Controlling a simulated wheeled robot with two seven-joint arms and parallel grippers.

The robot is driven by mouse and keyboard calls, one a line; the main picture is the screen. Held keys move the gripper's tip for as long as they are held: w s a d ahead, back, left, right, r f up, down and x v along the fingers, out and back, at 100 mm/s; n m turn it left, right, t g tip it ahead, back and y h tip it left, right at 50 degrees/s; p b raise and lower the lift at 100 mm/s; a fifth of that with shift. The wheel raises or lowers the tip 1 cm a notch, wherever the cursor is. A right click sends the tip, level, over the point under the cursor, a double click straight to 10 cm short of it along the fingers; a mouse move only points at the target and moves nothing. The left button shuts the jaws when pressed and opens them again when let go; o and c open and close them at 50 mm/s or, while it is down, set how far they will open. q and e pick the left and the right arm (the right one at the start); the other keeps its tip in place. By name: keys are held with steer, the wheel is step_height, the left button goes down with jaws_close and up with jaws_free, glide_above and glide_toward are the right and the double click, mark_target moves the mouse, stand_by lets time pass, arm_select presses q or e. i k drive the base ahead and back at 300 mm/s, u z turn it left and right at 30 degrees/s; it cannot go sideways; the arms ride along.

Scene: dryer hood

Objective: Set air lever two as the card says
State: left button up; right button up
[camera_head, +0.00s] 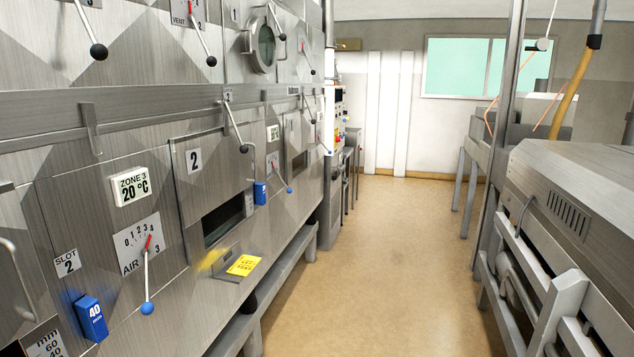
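The nearest air lever (147,280) has a blue ball at its lower end and a red tip at its upper end. It stands almost upright on a white plate marked AIR (128,257) with a 0 to 4 scale, the red tip near the high figures. A figure on the plate looks like 3. A further blue-ball lever (282,178) is tilted beside a small white plate; its marking is too small to read. A yellow card (243,265) lies on a small ledge below the slot window; its writing is not legible. Neither of my grippers is in view.
A blue block marked 40 (92,318) hangs low at left. Black-ball levers (98,51) line the upper panels. Clear floor (380,260) runs between the hood and the grey machine (575,200) at right.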

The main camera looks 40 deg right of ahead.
mark_target(289, 190)
steer(key=z, duration=1.05)
steer(key=i, duration=1.55)
steer(key=z, duration=0.35)
steer(key=i, duration=1.85)
steer(key=u, duration=0.85)
